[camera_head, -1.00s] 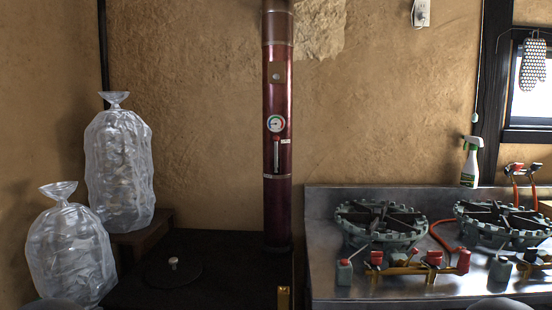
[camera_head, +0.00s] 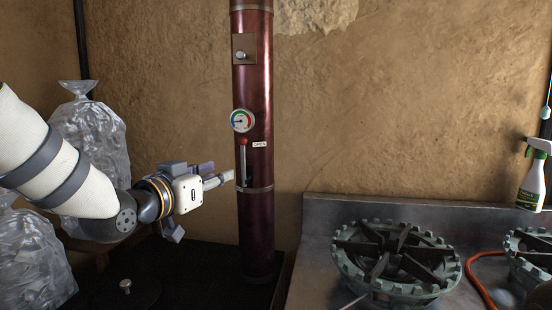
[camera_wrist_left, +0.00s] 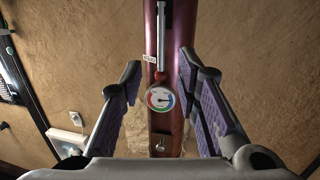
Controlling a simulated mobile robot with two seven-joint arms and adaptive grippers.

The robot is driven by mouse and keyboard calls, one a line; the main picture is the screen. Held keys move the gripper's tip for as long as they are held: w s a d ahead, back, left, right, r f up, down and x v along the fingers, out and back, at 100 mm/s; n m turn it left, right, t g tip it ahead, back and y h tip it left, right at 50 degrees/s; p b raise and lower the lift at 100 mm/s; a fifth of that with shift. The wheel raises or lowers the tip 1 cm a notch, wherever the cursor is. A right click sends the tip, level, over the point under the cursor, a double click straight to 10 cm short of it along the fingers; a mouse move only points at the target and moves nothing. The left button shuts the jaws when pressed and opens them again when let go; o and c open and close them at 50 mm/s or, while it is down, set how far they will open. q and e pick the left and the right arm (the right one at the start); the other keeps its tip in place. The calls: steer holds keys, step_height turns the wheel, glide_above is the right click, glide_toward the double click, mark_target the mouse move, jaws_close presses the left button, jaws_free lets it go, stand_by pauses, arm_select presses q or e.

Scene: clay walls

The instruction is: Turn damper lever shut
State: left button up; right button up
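The damper lever (camera_head: 243,160) is a thin metal handle with a red knob, mounted on the dark red flue pipe (camera_head: 256,215) and standing about upright. A label reading OPEN (camera_head: 259,144) sits right of the knob. My left gripper (camera_head: 217,174) is just left of the pipe, pointing toward it, at about the lever's height. In the left wrist view, the two fingers (camera_wrist_left: 160,72) are spread apart and empty, with the pipe between them in the picture. The lever (camera_wrist_left: 164,40) shows there too, upside down, beyond the fingertips. Touching is not visible. My right gripper is not in view.
A round gauge (camera_head: 242,120) and a plate with a knob (camera_head: 242,50) sit above the lever on the pipe. Clear filled bags (camera_head: 92,135) stand at left, behind my arm. A gas burner (camera_head: 395,260) and a spray bottle (camera_head: 533,175) are at right.

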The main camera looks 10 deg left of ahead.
arm_select(q)
step_height(320, 180, up, 3)
glide_above(244, 179)
steer(key=shift+w+a+t, duration=0.1)
steer(key=shift+w+t, duration=0.2)
steer(key=shift+t, duration=0.1)
jaws_close()
